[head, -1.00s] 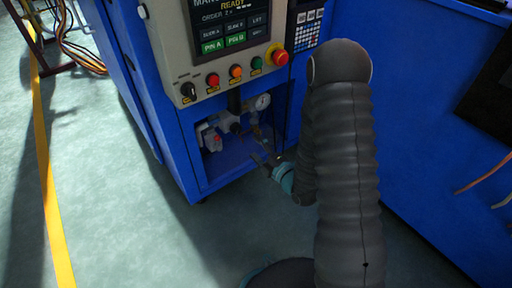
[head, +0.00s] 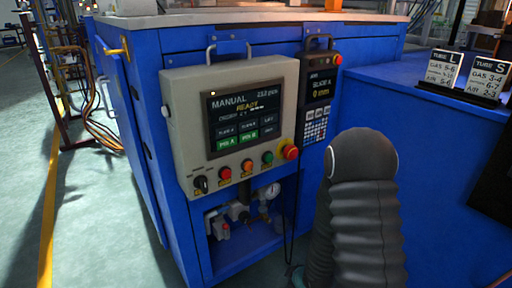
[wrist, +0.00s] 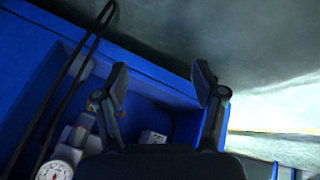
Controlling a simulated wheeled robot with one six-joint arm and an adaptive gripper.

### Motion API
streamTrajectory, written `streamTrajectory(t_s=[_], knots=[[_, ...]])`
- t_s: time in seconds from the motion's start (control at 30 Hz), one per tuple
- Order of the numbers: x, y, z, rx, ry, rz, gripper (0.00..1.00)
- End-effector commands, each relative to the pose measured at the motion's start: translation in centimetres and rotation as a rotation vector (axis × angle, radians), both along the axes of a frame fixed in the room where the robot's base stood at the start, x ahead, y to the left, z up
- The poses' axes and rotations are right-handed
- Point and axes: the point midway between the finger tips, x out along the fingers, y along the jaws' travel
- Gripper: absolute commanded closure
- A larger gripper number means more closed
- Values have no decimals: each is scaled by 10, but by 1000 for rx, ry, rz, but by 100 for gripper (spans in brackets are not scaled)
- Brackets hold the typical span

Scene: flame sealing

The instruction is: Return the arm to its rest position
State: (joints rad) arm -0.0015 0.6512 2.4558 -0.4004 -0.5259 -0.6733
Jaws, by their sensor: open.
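My gripper (wrist: 161,92) shows in the wrist view with its two dark fingers apart and nothing between them. It points toward the open recess (wrist: 150,110) in the lower part of the blue cabinet. In the head view my grey ribbed arm rises at the lower right, in front of the cabinet (head: 155,160); the gripper itself is hidden or out of frame there. The recess also shows in the head view, with a pressure gauge (head: 270,190) and valve fittings (head: 218,222) inside. The gauge also shows in the wrist view (wrist: 55,171).
A control panel (head: 180,130) with a lit screen and several buttons is fixed to the cabinet front. A handheld keypad unit (head: 319,95) hangs beside it, and a dark cable (wrist: 72,75) runs near my gripper. Two label stands (head: 466,78) stand at right.

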Motion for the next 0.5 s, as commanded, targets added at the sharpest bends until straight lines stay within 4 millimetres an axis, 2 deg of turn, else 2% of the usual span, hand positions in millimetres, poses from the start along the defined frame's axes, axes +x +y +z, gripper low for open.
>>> streamTrajectory(t_s=[0.23, 0.5], knots=[[-36, -39, 66, -33, 244, -356, 30], [-85, -57, 160, -23, 401, -695, 30]])
